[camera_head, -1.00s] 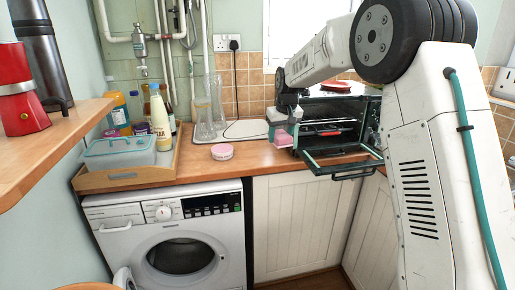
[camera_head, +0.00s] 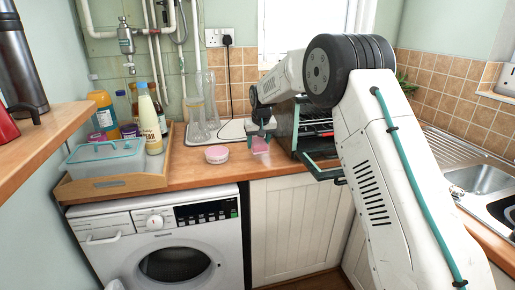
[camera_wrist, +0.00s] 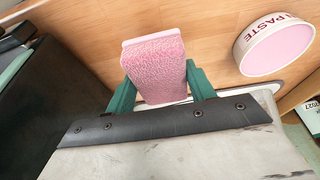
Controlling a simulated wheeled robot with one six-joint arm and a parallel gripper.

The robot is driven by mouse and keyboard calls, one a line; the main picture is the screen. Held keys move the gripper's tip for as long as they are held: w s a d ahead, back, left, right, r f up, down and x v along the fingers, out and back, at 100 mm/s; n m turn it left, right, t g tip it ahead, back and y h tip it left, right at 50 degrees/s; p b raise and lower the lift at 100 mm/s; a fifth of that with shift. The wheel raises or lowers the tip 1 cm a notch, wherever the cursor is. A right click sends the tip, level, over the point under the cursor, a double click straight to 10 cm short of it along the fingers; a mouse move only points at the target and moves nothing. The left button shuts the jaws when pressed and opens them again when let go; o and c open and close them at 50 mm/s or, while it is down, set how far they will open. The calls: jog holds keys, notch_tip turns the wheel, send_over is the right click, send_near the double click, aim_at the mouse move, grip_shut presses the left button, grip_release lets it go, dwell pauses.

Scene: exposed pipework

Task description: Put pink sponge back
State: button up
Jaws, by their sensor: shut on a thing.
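The pink sponge (camera_wrist: 157,65) is a small block with a rough pink face and a paler edge. My gripper (camera_wrist: 158,85) is shut on it, with one green finger on each side in the wrist view. In the head view my gripper (camera_head: 261,138) holds the sponge (camera_head: 260,146) low over the wooden counter, left of the open oven. I cannot tell whether the sponge touches the counter. The far end of the sponge is clear of the fingers.
A round pink tub (camera_head: 217,154) labelled paste stands on the counter, left of the sponge. The toaster oven (camera_head: 312,128) has its door (camera_head: 322,168) open on the right. A wooden tray (camera_head: 115,184) with a lidded box (camera_head: 116,157) is at left. Glass vases (camera_head: 203,115) stand behind.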

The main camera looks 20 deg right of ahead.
aim_at(260, 143)
jog(key=shift+w+f, duration=0.2)
jog(key=shift+w, duration=1.05)
jog(key=shift+d+f, duration=0.1)
jog(key=shift+f, duration=1.55)
jog(key=shift+f, duration=0.2)
jog(key=o, duration=0.9)
jog(key=v, duration=1.2)
jog(key=shift+s+r, duration=0.15)
jog(key=shift+r, duration=0.05)
